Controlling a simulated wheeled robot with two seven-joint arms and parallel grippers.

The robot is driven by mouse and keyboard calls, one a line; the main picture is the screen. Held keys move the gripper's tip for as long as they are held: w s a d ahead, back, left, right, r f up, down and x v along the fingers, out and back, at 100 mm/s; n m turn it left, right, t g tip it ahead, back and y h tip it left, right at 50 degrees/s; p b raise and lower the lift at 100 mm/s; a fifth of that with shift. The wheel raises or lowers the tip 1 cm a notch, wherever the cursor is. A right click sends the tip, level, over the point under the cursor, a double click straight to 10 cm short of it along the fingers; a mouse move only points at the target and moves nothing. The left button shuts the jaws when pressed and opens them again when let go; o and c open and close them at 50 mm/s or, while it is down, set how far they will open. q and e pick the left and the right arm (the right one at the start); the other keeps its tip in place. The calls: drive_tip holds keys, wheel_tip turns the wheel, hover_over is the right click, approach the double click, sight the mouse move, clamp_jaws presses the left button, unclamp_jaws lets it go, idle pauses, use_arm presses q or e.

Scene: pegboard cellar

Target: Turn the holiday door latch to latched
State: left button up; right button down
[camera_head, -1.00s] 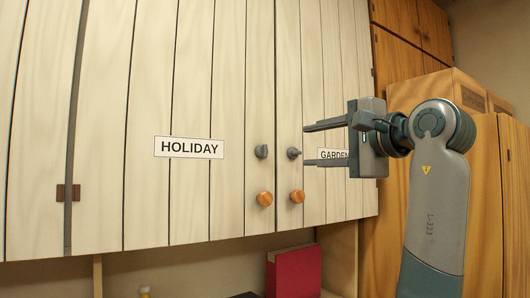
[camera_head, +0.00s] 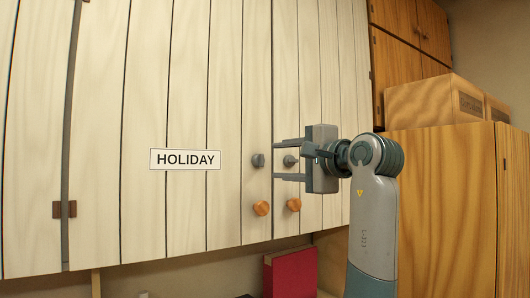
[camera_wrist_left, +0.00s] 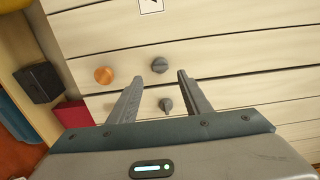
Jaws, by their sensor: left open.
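The holiday door (camera_head: 190,205) is a pale planked door with a HOLIDAY label (camera_head: 185,159); it looks closed. Its grey latch (camera_head: 258,160) sits above a round wooden knob (camera_head: 262,208). In the left wrist view this latch (camera_wrist_left: 160,66) lies just beyond the fingertips; I cannot tell its exact turn. A second grey latch (camera_head: 290,160) on the neighbouring door appears between the fingers, also in the wrist view (camera_wrist_left: 166,104). My left gripper (camera_head: 275,160) is open and empty, its fingers one above the other, tips just right of the holiday latch. My right gripper is out of view.
The neighbouring door's wooden knob (camera_head: 294,204) is just below my lower finger. A red book or box (camera_head: 291,273) stands beneath the cabinet. Wooden cupboards (camera_head: 440,165) and a cardboard-coloured box (camera_head: 432,102) are at the right.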

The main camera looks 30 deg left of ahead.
sight(263, 161)
use_arm(q)
drive_tip(key=p+x, duration=0.3)
drive_tip(key=x, duration=0.3)
drive_tip(key=shift+a+r, duration=0.15)
drive_tip(key=shift+a, duration=0.1)
drive_tip(key=shift+w+a, duration=0.25)
drive_tip(key=shift+a, duration=0.2)
drive_tip(key=shift+c, duration=0.5)
drive_tip(key=c, duration=0.9)
